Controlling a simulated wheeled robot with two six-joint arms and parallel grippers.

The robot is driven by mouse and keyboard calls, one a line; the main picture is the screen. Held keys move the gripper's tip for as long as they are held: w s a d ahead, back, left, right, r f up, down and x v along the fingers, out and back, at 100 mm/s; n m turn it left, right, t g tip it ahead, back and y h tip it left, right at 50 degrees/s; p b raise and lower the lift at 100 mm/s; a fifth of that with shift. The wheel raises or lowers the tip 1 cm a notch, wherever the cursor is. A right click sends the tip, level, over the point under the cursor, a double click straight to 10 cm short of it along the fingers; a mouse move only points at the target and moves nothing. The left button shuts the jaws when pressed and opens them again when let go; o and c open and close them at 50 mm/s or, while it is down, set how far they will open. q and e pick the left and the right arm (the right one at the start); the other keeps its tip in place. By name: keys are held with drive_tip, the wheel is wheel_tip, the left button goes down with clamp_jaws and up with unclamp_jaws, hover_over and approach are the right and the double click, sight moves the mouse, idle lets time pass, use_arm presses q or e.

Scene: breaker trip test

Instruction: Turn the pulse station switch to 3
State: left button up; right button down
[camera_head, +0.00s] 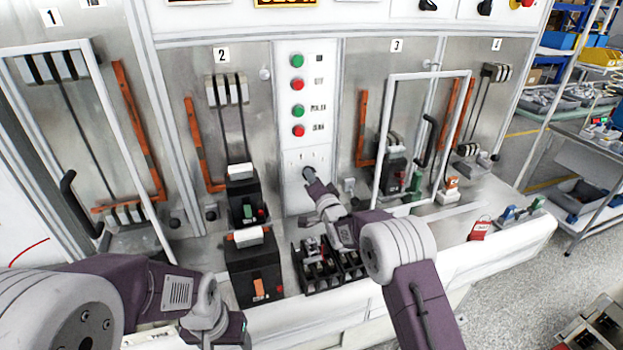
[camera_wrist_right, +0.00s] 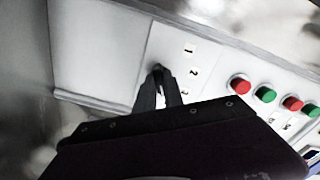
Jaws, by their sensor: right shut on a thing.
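The pulse station switch (camera_wrist_right: 158,70) is a small dark knob on the white centre panel (camera_head: 304,140), below its green and red buttons. In the right wrist view the labels 1, 2 and 3 stand beside it. My right gripper (camera_head: 312,180) is at the knob, and its fingers (camera_wrist_right: 160,88) are shut on it in the right wrist view. The fingers hide most of the knob, so I cannot tell which number it points to. My left gripper (camera_head: 228,328) is low at the left front, away from the panel; its fingers do not show clearly.
Black breakers (camera_head: 252,268) stand left of my right arm, and a black rack (camera_head: 318,268) lies under it. An open framed door (camera_head: 385,140) stands out at bay 3.

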drive_tip(key=shift+f+n+b, duration=0.1)
drive_tip(key=shift+n+b, duration=3.7)
drive_tip(key=c, duration=1.4)
unclamp_jaws()
drive_tip(key=shift+c, duration=0.2)
